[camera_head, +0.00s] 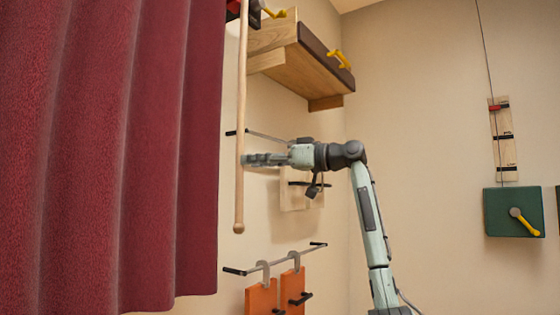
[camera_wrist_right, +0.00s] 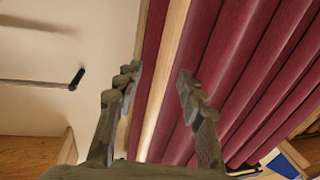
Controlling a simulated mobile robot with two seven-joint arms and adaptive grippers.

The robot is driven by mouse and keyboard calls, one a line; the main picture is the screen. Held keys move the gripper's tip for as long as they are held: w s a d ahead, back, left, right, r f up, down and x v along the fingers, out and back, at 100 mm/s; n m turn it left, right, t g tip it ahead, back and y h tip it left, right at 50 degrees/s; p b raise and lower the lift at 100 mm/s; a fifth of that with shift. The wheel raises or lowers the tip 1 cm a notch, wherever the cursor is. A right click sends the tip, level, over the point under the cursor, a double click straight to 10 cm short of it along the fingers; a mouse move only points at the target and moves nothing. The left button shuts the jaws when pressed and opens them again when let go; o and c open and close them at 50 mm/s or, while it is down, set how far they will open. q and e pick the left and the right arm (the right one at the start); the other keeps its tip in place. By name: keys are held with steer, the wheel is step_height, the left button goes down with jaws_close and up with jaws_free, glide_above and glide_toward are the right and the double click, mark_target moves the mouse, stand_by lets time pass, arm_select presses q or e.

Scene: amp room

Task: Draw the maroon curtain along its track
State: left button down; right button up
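The maroon curtain (camera_head: 110,150) hangs in tall folds over the left part of the head view; it also fills the right of the right wrist view (camera_wrist_right: 245,70). A pale wooden wand (camera_head: 240,110) hangs upright along its right edge and ends in a round knob. My right gripper (camera_head: 246,160) reaches in from the right, with its fingertips at the wand's lower half. In the right wrist view the fingers are apart, and the wand (camera_wrist_right: 172,60) runs across the gap between them. I cannot tell whether the fingers touch it. My left gripper is not in view.
A wooden shelf (camera_head: 305,65) with a yellow handle juts from the wall above my right arm. A rail with orange tags (camera_head: 262,300) is below it. A green box (camera_head: 514,212) with a yellow lever is on the right wall.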

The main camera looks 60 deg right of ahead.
steer(key=s, duration=0.7)
steer(key=shift+s+d, duration=0.3)
steer(key=shift+d, duration=0.05)
